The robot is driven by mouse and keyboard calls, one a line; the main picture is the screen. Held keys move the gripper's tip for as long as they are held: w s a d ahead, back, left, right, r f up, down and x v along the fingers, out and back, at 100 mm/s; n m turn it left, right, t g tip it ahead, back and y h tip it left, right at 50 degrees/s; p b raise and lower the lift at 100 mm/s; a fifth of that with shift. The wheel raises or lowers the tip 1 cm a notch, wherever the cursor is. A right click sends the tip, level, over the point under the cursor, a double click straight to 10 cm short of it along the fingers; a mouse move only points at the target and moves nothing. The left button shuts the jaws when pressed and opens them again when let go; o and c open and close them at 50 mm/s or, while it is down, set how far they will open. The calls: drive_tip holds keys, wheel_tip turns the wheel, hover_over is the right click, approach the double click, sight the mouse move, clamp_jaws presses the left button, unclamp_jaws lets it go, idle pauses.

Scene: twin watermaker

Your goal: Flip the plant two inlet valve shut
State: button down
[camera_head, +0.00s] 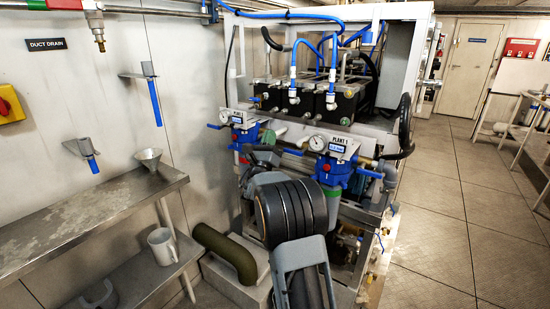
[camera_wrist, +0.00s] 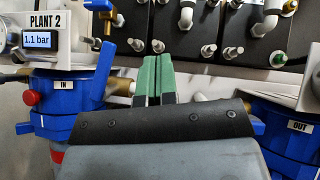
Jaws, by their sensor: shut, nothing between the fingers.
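The plant two unit shows at left in the wrist view, with a PLANT 2 plate (camera_wrist: 52,20), a 1.1 bar display and a blue housing (camera_wrist: 62,108) marked IN. A blue lever (camera_wrist: 101,75) stands up, tilted slightly right, beside that housing near a brass fitting. Another blue handle end (camera_wrist: 23,128) sticks out left. I cannot tell which handle is the inlet valve's. My gripper (camera_wrist: 152,72) is shut and empty, its green fingertips right of the upright lever, apart from it in the picture. In the head view my arm partly hides the left blue housing (camera_head: 243,135).
Black blocks with metal fittings (camera_wrist: 220,28) lie behind the fingers. In the head view, the PLANT 1 unit (camera_head: 332,170) stands right of my arm; a steel shelf (camera_head: 85,222) is at left.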

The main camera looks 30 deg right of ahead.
drive_tip(key=s+a+f, duration=0.2)
drive_tip(key=s+a, duration=0.1)
drive_tip(key=s, duration=0.6)
drive_tip(key=shift+a, duration=0.4)
